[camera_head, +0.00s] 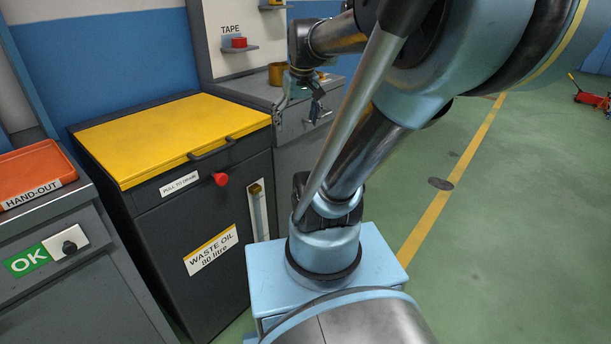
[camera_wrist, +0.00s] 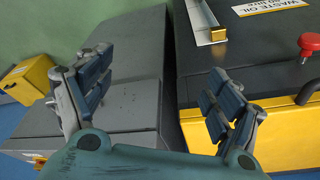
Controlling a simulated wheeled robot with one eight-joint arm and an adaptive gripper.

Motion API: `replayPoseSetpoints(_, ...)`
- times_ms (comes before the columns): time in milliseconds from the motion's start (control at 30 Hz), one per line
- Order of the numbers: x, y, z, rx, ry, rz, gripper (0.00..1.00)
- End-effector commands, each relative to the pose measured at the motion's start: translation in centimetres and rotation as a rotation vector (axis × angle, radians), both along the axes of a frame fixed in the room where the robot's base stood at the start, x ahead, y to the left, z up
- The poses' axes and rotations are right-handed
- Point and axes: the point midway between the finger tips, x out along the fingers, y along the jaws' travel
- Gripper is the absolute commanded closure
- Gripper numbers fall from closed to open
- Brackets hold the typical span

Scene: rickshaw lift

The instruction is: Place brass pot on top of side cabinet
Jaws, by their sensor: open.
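A brass-coloured pot (camera_head: 277,73) stands on top of the grey cabinet (camera_head: 240,87) at the back, partly beside my gripper in the head view. My gripper (camera_head: 300,110) hangs open in front of that cabinet, just right of and nearer than the pot. In the wrist view my gripper (camera_wrist: 158,80) has its fingers wide apart with nothing between them. The pot is not clearly seen in the wrist view. No cabinet is labelled as the side cabinet, so I cannot tell which one it is.
A dark waste oil cabinet with a clear yellow top (camera_head: 165,132) stands left of the grey cabinet. An orange hand-out tray (camera_head: 42,168) sits on a grey unit at far left. A tape shelf (camera_head: 238,48) is on the back panel. Green floor at right is open.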

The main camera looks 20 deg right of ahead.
Motion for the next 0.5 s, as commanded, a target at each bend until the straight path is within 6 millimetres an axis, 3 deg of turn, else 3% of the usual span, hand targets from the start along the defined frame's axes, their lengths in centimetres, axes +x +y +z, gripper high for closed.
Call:
replayPoseSetpoints(33, -1.8, 0.0, -1.7, -0.003, 0.007, -0.013, 0.16)
replayPoseSetpoints(200, -6.8, -0.1, -6.8, -0.013, 0.03, -0.063, 0.16)
replayPoseSetpoints(333, -9.5, -0.2, -9.9, -0.02, 0.044, -0.093, 0.16)
replayPoseSetpoints(500, -11.3, 0.0, -12.0, -0.025, 0.053, -0.113, 0.16)
